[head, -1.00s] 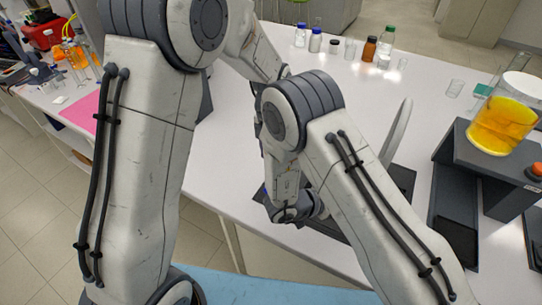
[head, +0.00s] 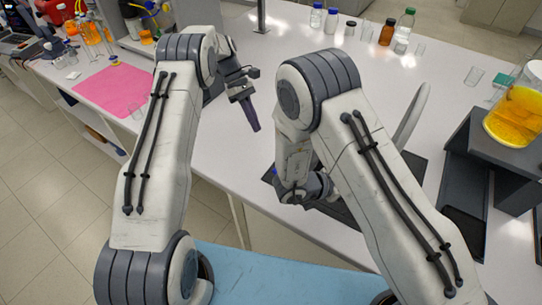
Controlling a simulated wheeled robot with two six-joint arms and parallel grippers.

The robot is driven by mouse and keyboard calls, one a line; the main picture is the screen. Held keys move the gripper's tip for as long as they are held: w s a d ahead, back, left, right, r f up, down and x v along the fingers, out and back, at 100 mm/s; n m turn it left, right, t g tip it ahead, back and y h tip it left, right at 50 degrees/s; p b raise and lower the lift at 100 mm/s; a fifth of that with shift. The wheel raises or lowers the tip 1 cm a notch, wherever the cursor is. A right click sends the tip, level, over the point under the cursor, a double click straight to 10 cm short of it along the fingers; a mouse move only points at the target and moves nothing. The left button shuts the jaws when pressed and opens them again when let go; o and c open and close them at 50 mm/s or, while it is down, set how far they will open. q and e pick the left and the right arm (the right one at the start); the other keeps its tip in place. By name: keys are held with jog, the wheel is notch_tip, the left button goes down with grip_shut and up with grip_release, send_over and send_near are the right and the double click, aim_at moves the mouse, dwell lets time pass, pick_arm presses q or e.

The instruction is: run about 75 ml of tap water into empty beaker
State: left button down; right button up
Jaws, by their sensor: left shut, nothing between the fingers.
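The curved pale tap spout (head: 412,116) rises behind my right arm, at the dark sink (head: 418,165), which that arm partly covers. My left gripper (head: 253,117) is shut and empty, pointing down above the white bench, left of the sink. My right wrist (head: 310,188) is over the sink area; its fingers are hidden behind the arm. Small clear glass vessels stand by the pink mat (head: 135,111) and at the back right (head: 474,76). I cannot tell which is the empty beaker. No running water is visible.
A large vessel of orange liquid (head: 516,115) stands on a dark stand (head: 470,140) at the right. Several bottles, including a brown one (head: 387,33), line the back. A pink mat (head: 112,90) lies at left. The bench between mat and sink is mostly clear.

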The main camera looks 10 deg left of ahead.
pick_arm(q)
jog(key=s+d+f+m, duration=0.1)
jog(key=f, duration=0.1)
jog(key=s+d+f+m+h, duration=0.1)
jog(key=f, duration=0.2)
jog(key=s+d+f+m, duration=0.1)
jog(key=f, duration=0.1)
jog(key=shift+s+f+m+h, duration=0.25)
jog(key=shift+s+m+h, duration=0.05)
jog(key=shift+s, duration=0.1)
jog(key=s+d, duration=0.1)
jog(key=d, duration=0.1)
jog(key=shift+s+d, duration=0.35)
jog(key=shift+s, duration=0.05)
jog(key=shift+s+d, duration=0.25)
jog(key=shift+d, duration=0.1)
